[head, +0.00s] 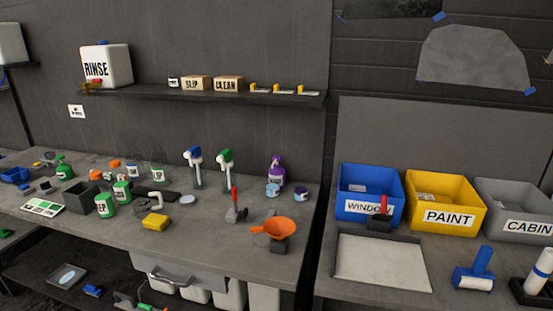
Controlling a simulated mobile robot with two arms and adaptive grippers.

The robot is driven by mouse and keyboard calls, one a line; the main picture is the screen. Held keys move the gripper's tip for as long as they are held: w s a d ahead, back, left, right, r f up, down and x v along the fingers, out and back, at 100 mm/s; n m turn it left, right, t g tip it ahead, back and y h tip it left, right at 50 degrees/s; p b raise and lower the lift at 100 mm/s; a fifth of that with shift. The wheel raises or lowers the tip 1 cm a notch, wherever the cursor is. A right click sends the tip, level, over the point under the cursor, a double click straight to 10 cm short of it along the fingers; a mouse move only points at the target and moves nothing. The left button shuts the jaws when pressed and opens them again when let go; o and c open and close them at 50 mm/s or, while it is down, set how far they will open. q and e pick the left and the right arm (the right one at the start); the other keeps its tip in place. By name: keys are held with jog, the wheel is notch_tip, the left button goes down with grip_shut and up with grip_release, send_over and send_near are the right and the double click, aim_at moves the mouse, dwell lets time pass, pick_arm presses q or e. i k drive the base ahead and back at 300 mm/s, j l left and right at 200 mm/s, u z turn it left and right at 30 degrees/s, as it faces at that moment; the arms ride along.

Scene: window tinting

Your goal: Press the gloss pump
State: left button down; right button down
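No label reading "gloss" is legible, so I cannot tell which thing is the gloss pump. Two tall dispensers stand near the back of the left workbench (150,222), one with a blue head (193,155) and one with a green head (225,156), each with a white spout. A purple bottle (276,172) with a narrow top stands to their right. All are upright. Neither of my grippers shows in the head view.
An orange funnel (282,229), a yellow sponge (155,221) and small jars crowd the bench. A shelf (215,98) above holds a white RINSE container (105,66). Blue (353,207), yellow (447,203) and grey bins (495,207) stand right, behind a pale tray (380,262).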

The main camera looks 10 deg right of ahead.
aim_at(276, 159)
jog(key=i+j+u, duration=0.15)
jog(key=i+j, duration=0.3)
jog(key=i+j+u, duration=0.15)
jog(key=i+j, duration=0.25)
jog(key=i, duration=0.25)
